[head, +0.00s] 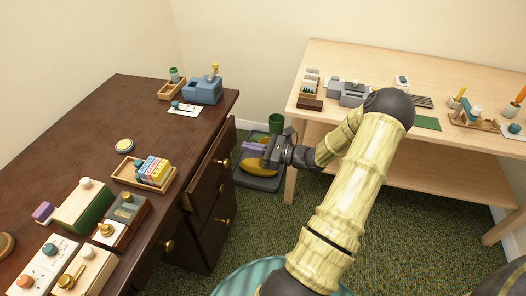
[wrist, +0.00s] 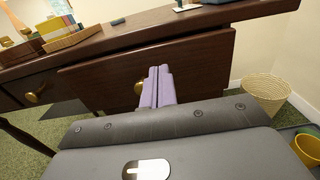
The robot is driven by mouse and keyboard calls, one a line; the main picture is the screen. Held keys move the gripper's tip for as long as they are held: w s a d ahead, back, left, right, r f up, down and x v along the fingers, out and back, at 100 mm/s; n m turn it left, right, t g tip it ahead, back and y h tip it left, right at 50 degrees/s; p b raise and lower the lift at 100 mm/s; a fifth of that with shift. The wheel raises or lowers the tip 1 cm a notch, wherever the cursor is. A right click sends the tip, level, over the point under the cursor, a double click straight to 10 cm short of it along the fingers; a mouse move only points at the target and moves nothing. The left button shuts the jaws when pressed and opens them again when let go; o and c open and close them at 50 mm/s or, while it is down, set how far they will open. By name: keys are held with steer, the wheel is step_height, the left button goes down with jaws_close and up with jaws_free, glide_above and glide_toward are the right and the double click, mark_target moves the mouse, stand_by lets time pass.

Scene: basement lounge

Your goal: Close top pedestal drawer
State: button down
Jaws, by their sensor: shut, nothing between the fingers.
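The dark wooden desk's top pedestal drawer (head: 211,172) stands pulled out a little past the desk edge. Its front carries a brass knob (head: 223,162). In the wrist view the drawer front (wrist: 205,58) faces me, with its knob (wrist: 139,88) just left of my fingers. My gripper (head: 247,147) is shut and empty, with its purple fingers (wrist: 158,72) together and pointing at the drawer front. The fingertips overlap the front in the wrist view; I cannot tell whether they touch it.
A lower drawer (head: 213,232) with a brass knob sits beneath. The desk top (head: 75,135) holds boxes and a tray. A light wooden table (head: 440,75) stands right of my arm. A grey floor tray (head: 262,181) with a yellow item and a woven basket (wrist: 266,92) are nearby.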

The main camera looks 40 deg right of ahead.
mark_target(222, 141)
steer(key=b+x, duration=0.1)
steer(key=x, duration=0.5)
steer(key=shift+w+a, duration=0.15)
steer(key=shift+w, duration=0.05)
steer(key=shift+w, duration=0.15)
